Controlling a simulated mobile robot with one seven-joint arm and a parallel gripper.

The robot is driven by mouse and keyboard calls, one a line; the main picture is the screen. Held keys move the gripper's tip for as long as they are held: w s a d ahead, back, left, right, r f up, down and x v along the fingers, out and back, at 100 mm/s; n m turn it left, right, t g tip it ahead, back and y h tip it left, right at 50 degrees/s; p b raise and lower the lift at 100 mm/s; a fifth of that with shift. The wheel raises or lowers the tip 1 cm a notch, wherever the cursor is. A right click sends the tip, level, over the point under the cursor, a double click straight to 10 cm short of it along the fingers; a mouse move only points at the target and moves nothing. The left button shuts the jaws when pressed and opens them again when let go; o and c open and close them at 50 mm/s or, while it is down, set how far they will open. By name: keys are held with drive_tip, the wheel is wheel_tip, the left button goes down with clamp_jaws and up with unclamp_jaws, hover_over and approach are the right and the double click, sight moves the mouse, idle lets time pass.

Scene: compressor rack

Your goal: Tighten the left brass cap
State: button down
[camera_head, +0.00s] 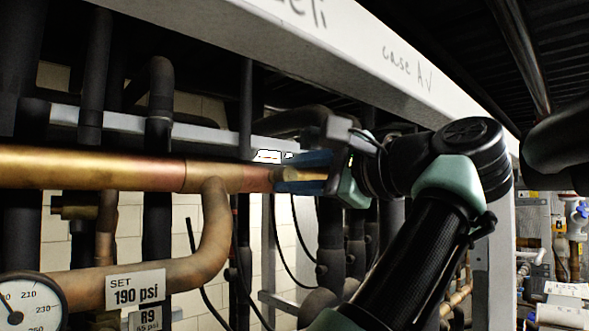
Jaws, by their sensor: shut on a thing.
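A thick copper-brass pipe (110,170) runs across from the left and ends near the middle of the view. At its right end is a small brass cap (284,175), partly covered by the blue fingers. My gripper (292,173) reaches in from the right, in line with the pipe, with its blue fingers shut around the brass piece at the pipe's end. A strip of brass colour shows between the fingers. The exact contact is partly hidden by the fingers. No second brass cap can be told apart clearly.
A copper branch (213,235) bends down from the pipe. A pressure gauge (30,303) and a "SET 190 psi" label (136,289) are at lower left. A white beam (300,40) crosses above my arm. Dark vertical pipes (158,120) stand behind.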

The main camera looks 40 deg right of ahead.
drive_tip(key=shift+r+m+p, duration=0.1)
drive_tip(key=shift+m+p, duration=0.3)
drive_tip(key=shift+m, duration=1.6)
drive_tip(key=c, duration=0.5)
unclamp_jaws()
drive_tip(key=shift+c, duration=0.2)
